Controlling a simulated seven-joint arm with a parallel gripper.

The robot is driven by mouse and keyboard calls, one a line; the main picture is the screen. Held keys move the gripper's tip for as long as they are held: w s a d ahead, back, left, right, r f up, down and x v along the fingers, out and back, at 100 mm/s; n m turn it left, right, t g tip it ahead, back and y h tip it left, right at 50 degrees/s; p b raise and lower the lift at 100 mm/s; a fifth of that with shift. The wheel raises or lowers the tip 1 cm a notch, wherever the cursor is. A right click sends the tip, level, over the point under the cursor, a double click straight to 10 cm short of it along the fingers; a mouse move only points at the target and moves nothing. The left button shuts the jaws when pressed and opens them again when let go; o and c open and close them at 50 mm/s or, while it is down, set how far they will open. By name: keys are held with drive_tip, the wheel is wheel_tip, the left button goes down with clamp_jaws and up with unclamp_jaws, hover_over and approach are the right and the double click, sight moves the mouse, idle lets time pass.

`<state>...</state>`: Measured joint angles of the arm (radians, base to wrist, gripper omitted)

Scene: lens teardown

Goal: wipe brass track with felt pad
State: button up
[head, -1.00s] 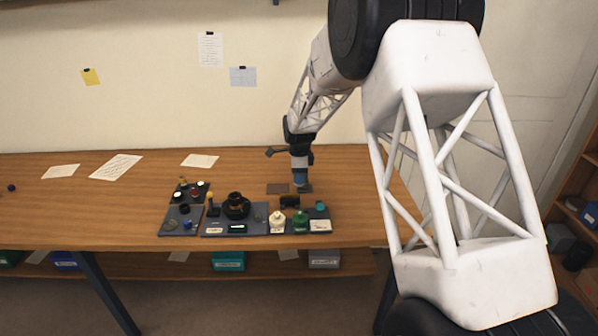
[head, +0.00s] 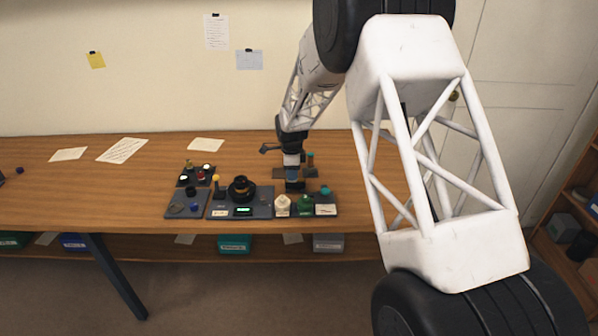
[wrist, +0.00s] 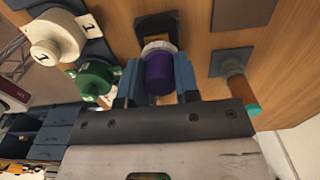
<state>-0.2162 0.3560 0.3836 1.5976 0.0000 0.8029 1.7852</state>
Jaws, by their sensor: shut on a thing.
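My gripper (head: 292,182) is low over the back right part of the work tray. In the wrist view its blue fingers (wrist: 158,80) are shut on a purple cylinder (wrist: 160,72) with a pale rim at its far end. I cannot make out a felt pad for certain. A dark block (wrist: 158,24) lies just beyond the rim; I cannot tell whether they touch. A black lens part (head: 240,193) with a brass-coloured band (head: 241,182) stands on the tray, left of my gripper. I cannot tell whether that band is the brass track.
A brown post with a teal end (wrist: 238,88) stands on a grey plate to the right. A smaller tray (head: 178,209) holds parts at left. The table's left side is mostly clear.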

drive_tip(key=shift+a, duration=0.35)
drive_tip(key=shift+a+f, duration=0.2)
drive_tip(key=shift+a, duration=0.05)
drive_tip(key=shift+a+r, duration=0.2)
drive_tip(key=shift+a, duration=0.3)
drive_tip(key=shift+a+f, duration=0.2)
drive_tip(key=shift+a, duration=0.05)
drive_tip(key=shift+d+r, duration=0.25)
drive_tip(key=shift+d, duration=0.25)
drive_tip(key=shift+d+f, duration=0.2)
drive_tip(key=shift+d+r, duration=0.1)
drive_tip(key=shift+d, duration=2.85)
wheel_tip(320, 180, up, 8)
